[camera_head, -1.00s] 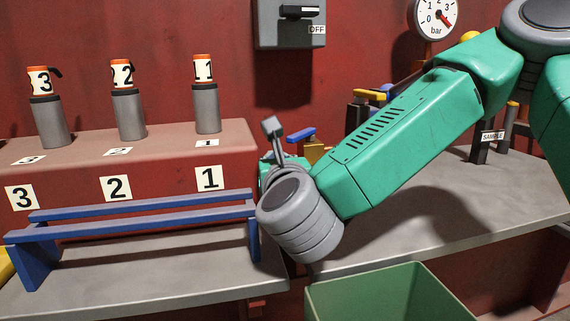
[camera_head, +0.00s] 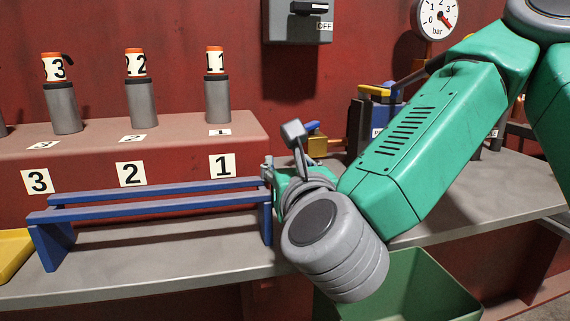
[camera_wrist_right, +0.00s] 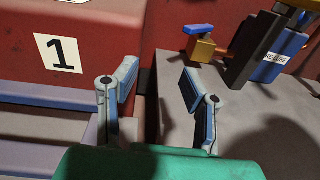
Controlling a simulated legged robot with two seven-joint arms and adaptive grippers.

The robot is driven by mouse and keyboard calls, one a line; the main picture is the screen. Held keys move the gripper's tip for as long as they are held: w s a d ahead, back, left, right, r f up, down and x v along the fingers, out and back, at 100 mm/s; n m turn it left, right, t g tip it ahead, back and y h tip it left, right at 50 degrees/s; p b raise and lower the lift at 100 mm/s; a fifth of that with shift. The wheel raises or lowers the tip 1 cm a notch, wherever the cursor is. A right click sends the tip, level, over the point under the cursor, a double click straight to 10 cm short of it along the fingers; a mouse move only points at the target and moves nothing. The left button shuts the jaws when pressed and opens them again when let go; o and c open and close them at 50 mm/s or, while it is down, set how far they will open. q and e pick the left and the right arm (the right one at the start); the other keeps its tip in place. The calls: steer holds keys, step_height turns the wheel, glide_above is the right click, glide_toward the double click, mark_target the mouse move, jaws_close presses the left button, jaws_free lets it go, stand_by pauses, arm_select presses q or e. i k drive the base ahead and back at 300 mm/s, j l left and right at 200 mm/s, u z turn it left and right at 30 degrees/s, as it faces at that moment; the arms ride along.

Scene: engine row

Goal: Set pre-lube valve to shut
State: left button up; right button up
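A blue block (camera_wrist_right: 290,48) in the right wrist view carries a partly hidden label reading "RE-LUBE" (camera_wrist_right: 276,58), with a yellow bar (camera_wrist_right: 303,4) on top. Beside it is a small brass valve body (camera_wrist_right: 203,48) with a blue lever (camera_wrist_right: 199,29). I cannot tell which handle the label names. In the head view the brass body (camera_head: 317,145) and blue block (camera_head: 377,108) are partly behind my right arm. My right gripper (camera_wrist_right: 160,78) is open and empty, fingers spread, short of the brass valve. In the head view my right gripper (camera_head: 281,150) is by the blue rail's right end.
A blue rail (camera_head: 150,209) stands on the grey bench (camera_head: 180,257) at left. Grey cylinders with orange tops (camera_head: 217,100) stand on a red ledge behind numbered cards. A green bin (camera_head: 428,290) is below the bench. A gauge (camera_head: 437,18) and an OFF switch box (camera_head: 297,20) hang behind.

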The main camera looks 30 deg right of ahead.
mark_target(312, 126)
steer(key=k, duration=1)
